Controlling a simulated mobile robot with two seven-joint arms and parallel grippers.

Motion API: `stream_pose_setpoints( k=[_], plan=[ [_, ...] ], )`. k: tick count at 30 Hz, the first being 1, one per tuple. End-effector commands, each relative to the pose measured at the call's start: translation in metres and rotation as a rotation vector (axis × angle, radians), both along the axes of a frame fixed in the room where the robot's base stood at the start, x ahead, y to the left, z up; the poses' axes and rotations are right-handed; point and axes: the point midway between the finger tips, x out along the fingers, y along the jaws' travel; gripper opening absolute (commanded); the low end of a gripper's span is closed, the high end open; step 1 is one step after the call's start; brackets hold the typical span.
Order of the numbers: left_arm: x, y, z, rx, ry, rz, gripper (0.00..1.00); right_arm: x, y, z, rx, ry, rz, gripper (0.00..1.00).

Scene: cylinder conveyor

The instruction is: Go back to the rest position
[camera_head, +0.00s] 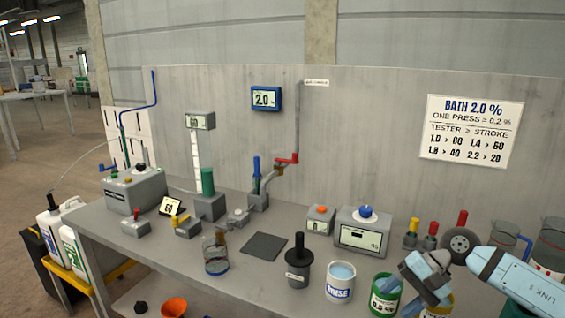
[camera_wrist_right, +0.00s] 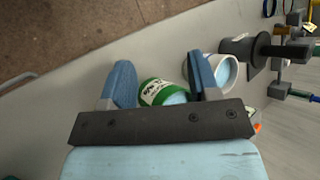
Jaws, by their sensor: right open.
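My right gripper (camera_head: 398,296) is at the lower right of the head view, its arm coming in from the right edge. In the right wrist view its two blue fingers (camera_wrist_right: 162,78) stand apart with nothing held. A green cup with a white label (camera_head: 384,303) lies beyond the fingers; it shows between them in the right wrist view (camera_wrist_right: 160,93). The gripper partly covers the cups near it in the head view. My left gripper does not show.
A white RINSE cup (camera_head: 340,283) and a dark pot with black handle (camera_head: 298,268) stand left of the gripper. A wheel (camera_head: 460,245) stands behind the arm.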

Motion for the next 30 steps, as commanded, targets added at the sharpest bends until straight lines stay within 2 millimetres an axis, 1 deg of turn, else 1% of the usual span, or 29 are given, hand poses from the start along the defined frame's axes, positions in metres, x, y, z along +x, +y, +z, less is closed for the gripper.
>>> stream_pose_setpoints(
  k=[1, 3, 5, 6, 7, 8, 9, 10, 13, 14, 15, 16, 17, 18, 19, 21, 23, 24, 26, 27, 29, 30],
  plan=[
    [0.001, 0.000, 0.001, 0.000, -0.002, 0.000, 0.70, -0.014, 0.036, -0.012, 0.148, 0.114, -0.081, 0.56],
    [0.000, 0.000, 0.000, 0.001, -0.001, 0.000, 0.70, -0.027, 0.076, -0.015, 0.351, 0.296, -0.218, 0.56],
    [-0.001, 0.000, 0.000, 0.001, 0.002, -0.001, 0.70, -0.037, 0.103, -0.015, 0.519, 0.481, -0.339, 0.56],
    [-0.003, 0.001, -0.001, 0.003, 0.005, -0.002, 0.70, -0.042, 0.117, -0.014, 0.627, 0.617, -0.418, 0.56],
    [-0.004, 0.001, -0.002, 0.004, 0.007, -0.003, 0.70, -0.045, 0.125, -0.014, 0.706, 0.724, -0.478, 0.56],
    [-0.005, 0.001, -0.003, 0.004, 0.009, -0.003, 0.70, -0.048, 0.132, -0.014, 0.782, 0.836, -0.537, 0.56],
    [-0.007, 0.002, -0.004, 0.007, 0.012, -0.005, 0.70, -0.051, 0.139, -0.014, 0.882, 0.992, -0.613, 0.56],
    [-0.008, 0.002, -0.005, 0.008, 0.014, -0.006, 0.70, -0.053, 0.142, -0.016, 0.954, 1.112, -0.670, 0.56],
    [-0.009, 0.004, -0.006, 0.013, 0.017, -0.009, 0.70, -0.057, 0.144, -0.028, 1.184, 1.541, -0.849, 0.56],
    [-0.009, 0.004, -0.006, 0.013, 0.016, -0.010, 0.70, -0.058, 0.142, -0.034, 1.249, 1.678, -0.901, 0.56],
    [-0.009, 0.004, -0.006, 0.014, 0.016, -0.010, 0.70, -0.061, 0.139, -0.044, 1.334, 1.862, -0.962, 0.56],
    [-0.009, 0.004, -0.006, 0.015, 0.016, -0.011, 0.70, -0.064, 0.135, -0.054, 1.397, 2.004, -1.007, 0.56],
    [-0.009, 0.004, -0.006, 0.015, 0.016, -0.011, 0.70, -0.067, 0.131, -0.065, 1.458, 2.147, -1.050, 0.56],
    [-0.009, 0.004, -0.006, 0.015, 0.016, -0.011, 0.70, -0.073, 0.125, -0.080, 1.540, 2.338, -1.098, 0.56],
    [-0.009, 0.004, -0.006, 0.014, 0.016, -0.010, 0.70, -0.079, 0.121, -0.093, -1.580, -2.453, 1.117, 0.56],
    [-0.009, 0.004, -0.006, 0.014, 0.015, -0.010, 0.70, -0.095, 0.112, -0.123, -1.383, -2.237, 0.947, 0.56],
    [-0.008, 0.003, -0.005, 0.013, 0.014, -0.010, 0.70, -0.111, 0.105, -0.147, -1.247, -2.067, 0.822, 0.56],
    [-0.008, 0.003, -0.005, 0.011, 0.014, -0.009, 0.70, -0.123, 0.102, -0.162, -1.168, -1.962, 0.749, 0.56],
    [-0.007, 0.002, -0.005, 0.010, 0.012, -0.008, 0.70, -0.140, 0.099, -0.182, -1.065, -1.815, 0.647, 0.56],
    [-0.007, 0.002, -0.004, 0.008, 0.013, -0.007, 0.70, -0.153, 0.097, -0.194, -1.004, -1.723, 0.585, 0.56],
    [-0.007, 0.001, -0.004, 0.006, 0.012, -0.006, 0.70, -0.172, 0.095, -0.211, -0.919, -1.587, 0.498, 0.56],
    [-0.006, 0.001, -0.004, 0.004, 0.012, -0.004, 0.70, -0.185, 0.095, -0.222, -0.868, -1.501, 0.445, 0.56]
  ],
)
